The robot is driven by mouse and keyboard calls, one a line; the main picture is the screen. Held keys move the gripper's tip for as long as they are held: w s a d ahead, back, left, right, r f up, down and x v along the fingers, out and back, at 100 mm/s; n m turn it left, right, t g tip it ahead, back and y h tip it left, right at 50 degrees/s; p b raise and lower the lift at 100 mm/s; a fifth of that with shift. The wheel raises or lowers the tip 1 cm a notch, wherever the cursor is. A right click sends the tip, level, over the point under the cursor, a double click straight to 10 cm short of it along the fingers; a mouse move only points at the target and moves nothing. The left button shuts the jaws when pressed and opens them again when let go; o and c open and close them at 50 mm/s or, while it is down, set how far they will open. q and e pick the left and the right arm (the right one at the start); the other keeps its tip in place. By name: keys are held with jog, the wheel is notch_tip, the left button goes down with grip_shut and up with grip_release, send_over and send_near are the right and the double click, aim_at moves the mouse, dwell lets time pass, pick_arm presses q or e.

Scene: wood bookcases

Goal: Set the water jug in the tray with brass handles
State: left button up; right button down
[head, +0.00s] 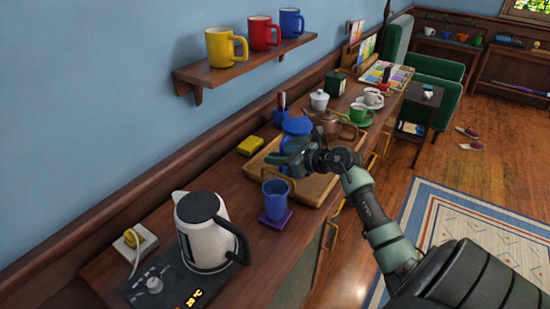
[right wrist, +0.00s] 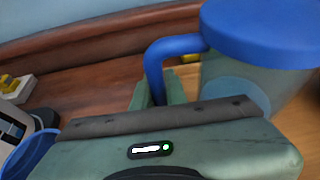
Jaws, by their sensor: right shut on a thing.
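The water jug (head: 297,125) has a blue lid and a blue handle. In the right wrist view its lid and greyish see-through body (right wrist: 238,72) fill the upper right. My right gripper (head: 292,160) is shut on the jug's handle, with the fingers around it in the wrist view (right wrist: 157,92). The wooden tray with brass handles (head: 318,190) lies on the sideboard. The jug shows over the tray's back part, behind my gripper. My gripper hides the jug's lower part, so I cannot tell whether its base touches the tray. My left gripper is out of view.
A blue cup (head: 275,200) on a purple coaster stands just in front of the tray. A kettle (head: 208,235) stands nearer. A yellow sponge (head: 250,145) lies left of the tray.

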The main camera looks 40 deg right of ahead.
jog(key=shift+r, duration=0.1)
jog(key=c, duration=1.4)
grip_release()
jog(key=shift+c, duration=0.2)
jog(key=shift+a, duration=0.1)
jog(key=b+v, duration=0.1)
jog(key=v, duration=1.1)
jog(key=shift+b, duration=0.3)
jog(key=shift+s, duration=0.15)
